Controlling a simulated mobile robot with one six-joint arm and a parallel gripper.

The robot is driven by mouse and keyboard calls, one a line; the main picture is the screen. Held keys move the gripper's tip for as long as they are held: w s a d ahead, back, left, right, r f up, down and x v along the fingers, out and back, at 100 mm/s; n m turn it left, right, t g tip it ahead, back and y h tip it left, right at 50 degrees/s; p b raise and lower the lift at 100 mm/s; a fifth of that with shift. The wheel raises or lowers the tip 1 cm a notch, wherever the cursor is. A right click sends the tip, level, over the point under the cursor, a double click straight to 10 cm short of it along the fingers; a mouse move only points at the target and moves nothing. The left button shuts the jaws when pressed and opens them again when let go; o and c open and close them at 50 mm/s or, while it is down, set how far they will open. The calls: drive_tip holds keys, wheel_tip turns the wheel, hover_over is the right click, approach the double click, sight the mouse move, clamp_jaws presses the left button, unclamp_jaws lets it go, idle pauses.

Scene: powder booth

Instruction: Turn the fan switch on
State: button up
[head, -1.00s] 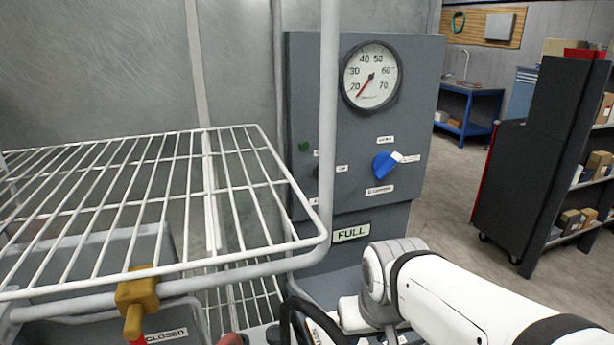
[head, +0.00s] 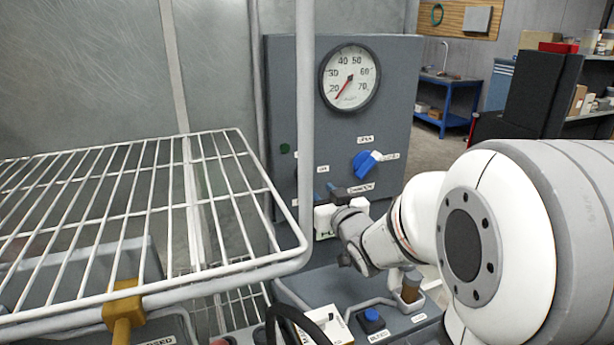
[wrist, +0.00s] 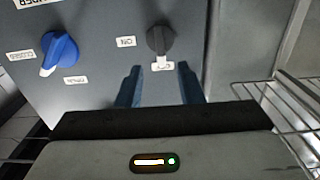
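The fan switch looks to be the dark grey rotary knob (wrist: 160,40) on the grey panel, top centre in the wrist view. One small label beside it reads ON; its pale pointer end faces the other label (wrist: 162,66), which seems to read OFF. In the head view the white upright post hides the knob. My gripper (wrist: 158,87) is open, its two blue-grey fingers apart with nothing between them. The fingers sit just short of the knob, roughly in line with it. In the head view my gripper (head: 329,190) is close to the panel's lower part.
A blue knob (head: 367,161) and a gauge (head: 350,78) are on the same panel. A white wire rack (head: 130,210) and upright post (head: 305,110) stand close left of my gripper.

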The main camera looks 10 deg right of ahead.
sight(309, 177)
drive_tip(key=w, duration=0.2)
drive_tip(key=w+a+p, duration=0.1)
drive_tip(key=w, duration=0.4)
drive_tip(key=shift+w+a+p, duration=0.25)
drive_tip(key=shift+w+p, duration=0.05)
drive_tip(key=shift+p, duration=0.1)
